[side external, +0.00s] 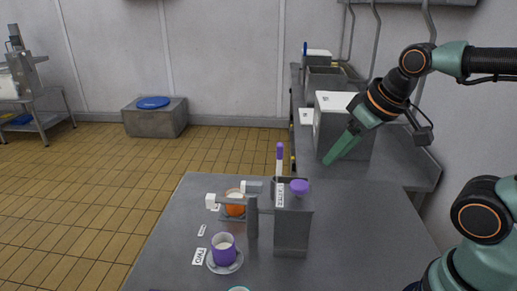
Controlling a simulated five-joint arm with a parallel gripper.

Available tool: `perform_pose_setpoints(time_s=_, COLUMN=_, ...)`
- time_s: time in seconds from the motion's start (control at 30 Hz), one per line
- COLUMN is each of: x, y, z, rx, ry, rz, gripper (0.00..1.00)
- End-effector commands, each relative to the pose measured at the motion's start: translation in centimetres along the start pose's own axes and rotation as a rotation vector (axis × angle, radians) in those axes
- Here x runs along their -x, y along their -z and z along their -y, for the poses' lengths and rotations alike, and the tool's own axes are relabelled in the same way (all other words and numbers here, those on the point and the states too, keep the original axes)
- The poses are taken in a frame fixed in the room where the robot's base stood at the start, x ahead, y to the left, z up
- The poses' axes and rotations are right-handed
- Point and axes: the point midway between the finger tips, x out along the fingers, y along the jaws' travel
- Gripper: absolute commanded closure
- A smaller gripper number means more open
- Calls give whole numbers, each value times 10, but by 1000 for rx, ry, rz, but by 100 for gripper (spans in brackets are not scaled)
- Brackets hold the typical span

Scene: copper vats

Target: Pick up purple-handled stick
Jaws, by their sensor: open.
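The purple-handled stick (279,154) stands upright at the grey metal box on the table, its purple handle at the top. Its lower part is hidden behind a white label and the box. My gripper (335,158) is the green jaw piece at the end of the arm, in the air to the right of the stick and apart from it. It points down and to the left. It is open, with nothing seen between its fingers.
The grey box (292,232) has a purple knob (299,187) on top. A purple cup (223,248) on a saucer and an orange object (235,210) stand to the left on the grey table (180,225). A white-grey box (343,130) stands behind my gripper on the back counter.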

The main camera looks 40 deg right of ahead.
Motion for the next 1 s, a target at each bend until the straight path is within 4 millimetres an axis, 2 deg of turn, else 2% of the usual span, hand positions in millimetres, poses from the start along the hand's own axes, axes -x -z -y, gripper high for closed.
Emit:
perform_pose_setpoints(time_s=0.2, x=0, y=0, z=0, rx=0, ry=0, rz=0, gripper=50)
perform_pose_setpoints(time_s=0.27, x=0, y=0, z=0, rx=0, ry=0, rz=0, gripper=40)
perform_pose_setpoints(time_s=0.57, x=0, y=1, z=0, rx=-2, ry=0, rz=1, gripper=40)
perform_pose_setpoints(time_s=0.67, x=1, y=8, z=-1, rx=-22, ry=-2, rz=16, gripper=40)
perform_pose_setpoints(time_s=0.77, x=3, y=24, z=-4, rx=-70, ry=-7, rz=47, gripper=40)
perform_pose_setpoints(time_s=1.0, x=-4, y=78, z=-14, rx=-250, ry=-33, rz=163, gripper=40)
